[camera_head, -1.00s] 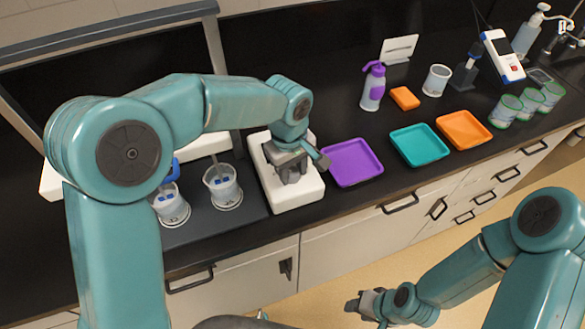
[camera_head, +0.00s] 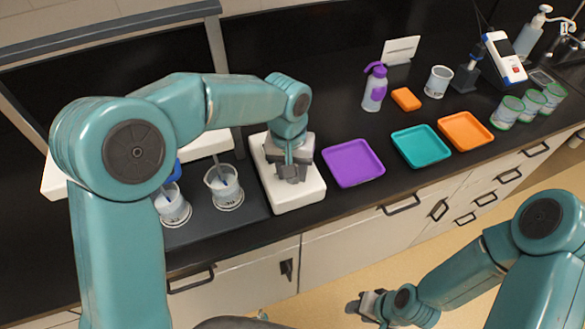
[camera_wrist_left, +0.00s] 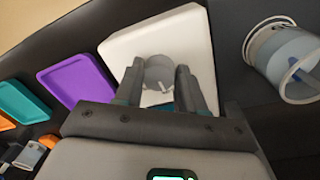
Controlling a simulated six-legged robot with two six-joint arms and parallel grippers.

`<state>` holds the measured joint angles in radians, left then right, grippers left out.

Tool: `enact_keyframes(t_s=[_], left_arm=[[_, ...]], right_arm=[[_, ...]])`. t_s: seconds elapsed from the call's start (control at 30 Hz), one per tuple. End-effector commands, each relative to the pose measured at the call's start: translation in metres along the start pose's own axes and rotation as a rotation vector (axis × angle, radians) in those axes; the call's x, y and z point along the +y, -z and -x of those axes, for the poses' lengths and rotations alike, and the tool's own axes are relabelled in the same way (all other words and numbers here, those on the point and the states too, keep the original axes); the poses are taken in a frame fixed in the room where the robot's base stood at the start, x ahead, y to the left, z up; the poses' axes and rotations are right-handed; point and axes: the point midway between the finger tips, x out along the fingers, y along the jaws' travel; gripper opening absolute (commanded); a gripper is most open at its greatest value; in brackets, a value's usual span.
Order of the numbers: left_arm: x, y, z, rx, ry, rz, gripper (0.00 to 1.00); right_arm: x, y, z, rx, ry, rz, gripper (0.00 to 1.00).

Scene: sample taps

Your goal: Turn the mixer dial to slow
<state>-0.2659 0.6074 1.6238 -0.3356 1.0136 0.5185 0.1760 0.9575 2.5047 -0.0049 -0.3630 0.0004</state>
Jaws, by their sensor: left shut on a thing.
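The mixer is a white box (camera_head: 300,198) at the front edge of the dark counter, right of two beakers. It also shows in the left wrist view (camera_wrist_left: 190,42). Its round grey dial (camera_wrist_left: 158,68), with a small white pointer mark, sits between the fingers of my left gripper (camera_head: 290,174) in the wrist view. My left gripper is shut on the dial from above. In the head view the gripper hides the dial. I cannot read any speed labels. My right gripper (camera_head: 362,306) is low at the bottom, away from the counter, and its fingers are too small to judge.
Two beakers (camera_head: 224,190) with stirrers stand on a dark base left of the mixer. Purple (camera_head: 352,183), teal (camera_head: 420,163) and orange trays (camera_head: 465,147) lie to the right. A spray bottle (camera_head: 374,92), orange block (camera_head: 406,99) and white cup (camera_head: 438,82) stand behind.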

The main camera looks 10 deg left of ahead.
Motion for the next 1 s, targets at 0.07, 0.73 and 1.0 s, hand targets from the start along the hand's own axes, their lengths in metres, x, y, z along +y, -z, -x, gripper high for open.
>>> enact_keyframes(t_s=[0.07, 0.73, 1.0], left_arm=[[-0.0005, 0.002, 0.0009, 0.005, -0.001, -0.021, 0.09], [0.0, 0.0025, 0.0013, 0.005, -0.003, -0.056, 0.62], [0.0001, 0.0011, 0.0007, 0.0, -0.002, -0.056, 0.65]], right_arm=[[-0.0001, 0.0, 0.0003, 0.0, 0.0, 0.0, 0.43], [-0.0002, 0.0, 0.0006, 0.0, 0.0, 0.0, 0.43], [-0.0002, 0.0, 0.0005, 0.0, 0.0, 0.0, 0.43]])
